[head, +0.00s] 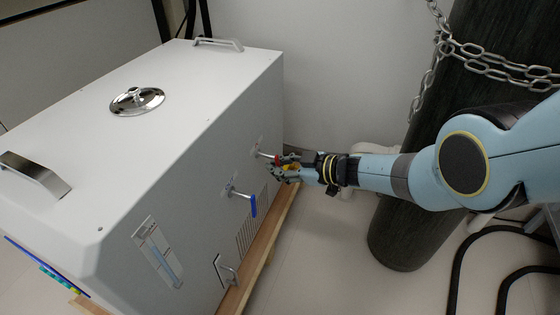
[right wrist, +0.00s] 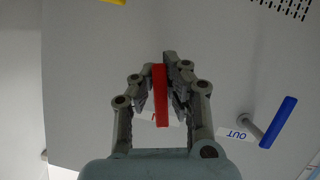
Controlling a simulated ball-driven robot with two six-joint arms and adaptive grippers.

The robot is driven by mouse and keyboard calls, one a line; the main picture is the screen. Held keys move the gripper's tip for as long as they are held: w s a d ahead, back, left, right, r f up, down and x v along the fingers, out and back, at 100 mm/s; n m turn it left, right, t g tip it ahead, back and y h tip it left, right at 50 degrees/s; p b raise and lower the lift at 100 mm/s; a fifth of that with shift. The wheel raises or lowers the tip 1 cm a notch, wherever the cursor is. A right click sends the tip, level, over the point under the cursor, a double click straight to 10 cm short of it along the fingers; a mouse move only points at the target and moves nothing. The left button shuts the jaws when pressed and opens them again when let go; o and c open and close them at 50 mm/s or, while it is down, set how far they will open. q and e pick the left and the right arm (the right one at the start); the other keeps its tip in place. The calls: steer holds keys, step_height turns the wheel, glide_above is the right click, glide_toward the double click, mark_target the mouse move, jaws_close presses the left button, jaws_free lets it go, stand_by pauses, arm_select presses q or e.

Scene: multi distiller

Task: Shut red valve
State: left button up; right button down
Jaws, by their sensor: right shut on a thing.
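The red valve handle (right wrist: 160,92) is a flat red bar between my right gripper's fingers in the right wrist view. In the head view the red valve (head: 282,159) shows only as a small red patch at the gripper, on the side of the white distiller box (head: 190,190). My right gripper (head: 280,168) is shut on the handle; its fingers (right wrist: 162,85) press on both sides of it in the right wrist view. My left gripper is in neither view.
A blue valve handle (head: 253,205) hangs nearer on the same side; it also shows in the right wrist view (right wrist: 278,122) beside an "OUT" label (right wrist: 237,134). A dark cylinder (head: 400,225) with a chain (head: 490,62) stands at right. Black hoses (head: 460,262) lie on the floor.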

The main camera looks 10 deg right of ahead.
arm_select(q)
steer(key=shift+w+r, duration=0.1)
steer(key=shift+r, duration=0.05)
arm_select(e)
steer(key=shift+s+a+f+m+g+y, duration=0.25)
steer(key=shift+s+m+g, duration=0.2)
steer(key=shift+m, duration=0.25)
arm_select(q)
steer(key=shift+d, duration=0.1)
arm_select(e)
steer(key=shift+s+a+m+g+y, duration=0.1)
steer(key=shift+m+g+y, duration=0.15)
steer(key=shift+m+g, duration=0.1)
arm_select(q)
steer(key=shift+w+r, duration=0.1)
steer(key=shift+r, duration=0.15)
arm_select(e)
steer(key=shift+s, duration=0.1)
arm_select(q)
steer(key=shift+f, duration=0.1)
arm_select(e)
steer(key=c, duration=1.3)
jaws_free()
steer(key=shift+r, duration=0.1)
